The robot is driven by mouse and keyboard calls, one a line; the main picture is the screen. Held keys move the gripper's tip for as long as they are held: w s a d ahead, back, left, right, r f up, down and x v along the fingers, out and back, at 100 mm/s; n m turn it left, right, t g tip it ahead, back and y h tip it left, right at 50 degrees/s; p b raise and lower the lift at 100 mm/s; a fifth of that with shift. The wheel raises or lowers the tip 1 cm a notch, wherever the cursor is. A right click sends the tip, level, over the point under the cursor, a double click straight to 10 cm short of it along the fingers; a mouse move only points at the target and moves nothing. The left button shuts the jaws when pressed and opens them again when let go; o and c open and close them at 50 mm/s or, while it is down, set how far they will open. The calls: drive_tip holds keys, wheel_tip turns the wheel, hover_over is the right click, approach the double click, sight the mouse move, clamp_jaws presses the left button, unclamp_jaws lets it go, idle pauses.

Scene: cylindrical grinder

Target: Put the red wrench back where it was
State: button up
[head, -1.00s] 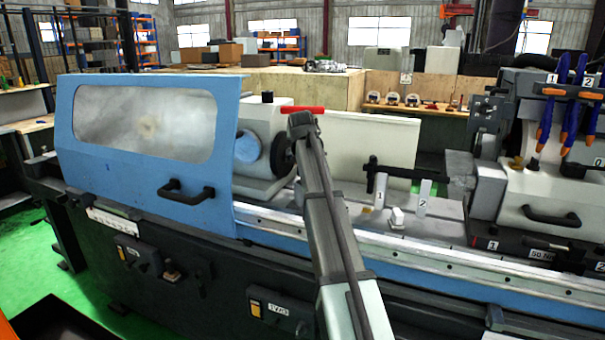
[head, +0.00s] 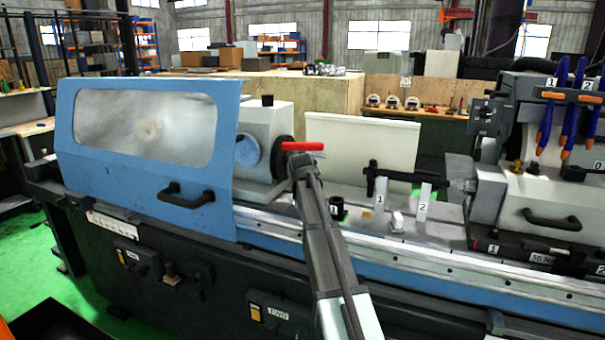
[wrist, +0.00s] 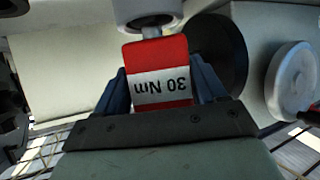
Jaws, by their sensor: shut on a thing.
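The red wrench (head: 303,146) shows in the head view as a short red bar at the tip of my arm, in front of the grey headstock and its dark round chuck. In the wrist view its red block (wrist: 160,75) carries a white band reading "30 Nm", upside down. My gripper (wrist: 160,88) is shut on this red part, with a dark finger on each side. In the head view my gripper (head: 303,164) is partly hidden behind the arm. The wrench is held above the machine bed.
A blue door (head: 150,165) with a window stands left. White posts marked 1 (head: 380,190) and 2 (head: 423,201) and a black cylinder (head: 337,208) stand on the bed. A "50 Nm" label (head: 541,258) is at right. Blue-handled tools (head: 570,105) hang upper right.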

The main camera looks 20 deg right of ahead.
drive_tip(key=shift+f, duration=0.1)
drive_tip(key=o, duration=1.5)
drive_tip(key=shift+s, duration=0.1)
drive_tip(key=v, duration=1.2)
